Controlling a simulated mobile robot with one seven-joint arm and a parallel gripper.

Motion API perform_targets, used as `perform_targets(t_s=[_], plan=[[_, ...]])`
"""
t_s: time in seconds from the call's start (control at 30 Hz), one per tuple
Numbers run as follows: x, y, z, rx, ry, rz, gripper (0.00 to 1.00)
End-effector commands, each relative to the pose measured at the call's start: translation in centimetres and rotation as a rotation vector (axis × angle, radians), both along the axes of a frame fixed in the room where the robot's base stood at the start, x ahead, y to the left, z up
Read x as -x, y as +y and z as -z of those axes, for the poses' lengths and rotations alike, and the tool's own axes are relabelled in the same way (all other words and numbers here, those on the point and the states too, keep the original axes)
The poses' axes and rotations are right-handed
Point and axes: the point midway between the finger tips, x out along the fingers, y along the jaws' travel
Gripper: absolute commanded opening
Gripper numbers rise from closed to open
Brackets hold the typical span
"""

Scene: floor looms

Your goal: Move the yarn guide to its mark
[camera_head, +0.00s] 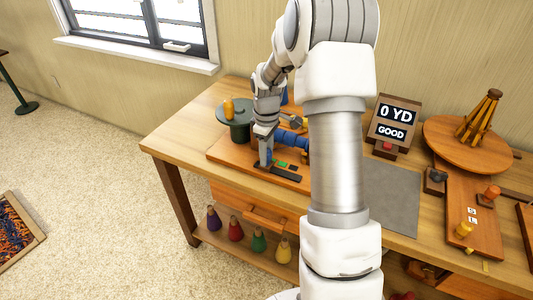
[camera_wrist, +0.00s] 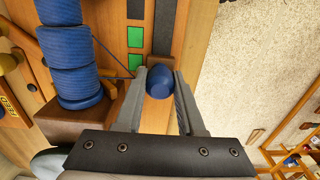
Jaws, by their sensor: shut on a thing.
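The yarn guide, a round blue knob (camera_wrist: 160,84), stands at the near end of a dark slotted rail (camera_wrist: 164,28) in the wrist view. My gripper (camera_wrist: 161,76) has one grey finger on each side of the knob and is shut on it. Green marks (camera_wrist: 135,62) and a dark mark (camera_wrist: 135,8) lie on the wood beside the rail. In the head view my gripper (camera_head: 265,160) is down at the left end of the rail (camera_head: 279,173), where the guide is mostly hidden by the fingers.
A blue wound yarn package (camera_wrist: 70,60) is close beside my gripper, with a blue strand running toward the knob. A green round stand (camera_head: 235,115) is behind my gripper. A display (camera_head: 393,120) reads "0 YD" and "GOOD". A grey mat (camera_head: 392,198) is clear.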

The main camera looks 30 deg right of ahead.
Motion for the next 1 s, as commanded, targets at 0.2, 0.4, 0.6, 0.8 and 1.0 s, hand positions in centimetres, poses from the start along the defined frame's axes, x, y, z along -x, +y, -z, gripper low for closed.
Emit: perform_targets(t_s=[0.2,0.4,0.6,0.8,1.0], plan=[[1.2,-1.1,-0.3,0.001,0.001,0.004,0.00],[4.7,-3.8,-0.3,0.001,0.001,0.005,0.00],[6.1,-4.8,-0.1,0.001,-0.001,0.001,0.00],[6.3,-5.0,-0.1,0.002,0.002,0.001,0.00],[6.2,-4.9,-0.1,0.002,0.002,0.001,0.63]])
